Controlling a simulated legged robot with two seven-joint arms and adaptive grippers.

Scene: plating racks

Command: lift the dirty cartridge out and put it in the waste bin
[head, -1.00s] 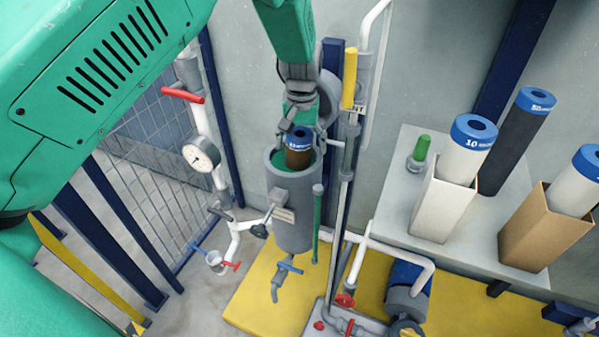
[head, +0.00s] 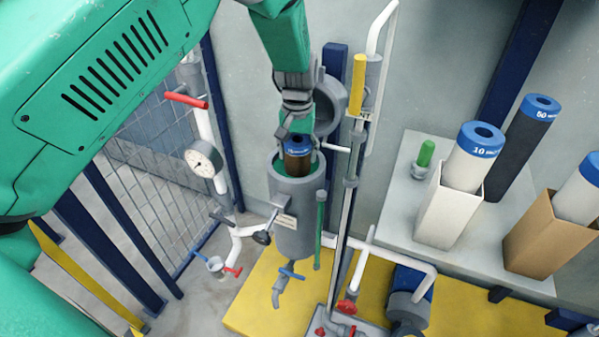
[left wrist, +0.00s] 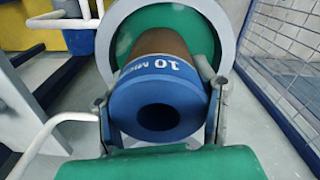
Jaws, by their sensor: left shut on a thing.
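The dirty cartridge (head: 297,163) is brown with a blue cap ring. It stands upright, partly inside the grey filter housing (head: 293,230), whose inside is green. My left gripper (head: 298,142) reaches down from above and is shut on the cartridge's blue end. In the left wrist view the blue cap (left wrist: 160,98), marked 10, sits between the two fingers, with the brown body (left wrist: 172,42) running into the housing opening (left wrist: 222,22). The cartridge's lower part is hidden in the housing. My right gripper is not in view. I cannot make out a waste bin.
The housing lid (head: 328,103) stands open behind my gripper. A yellow-handled pipe (head: 358,85) rises close to the right. A pressure gauge (head: 203,158) and red-handled valve (head: 186,99) are at the left. A grey shelf (head: 400,205) at the right holds clean cartridges, some in boxes.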

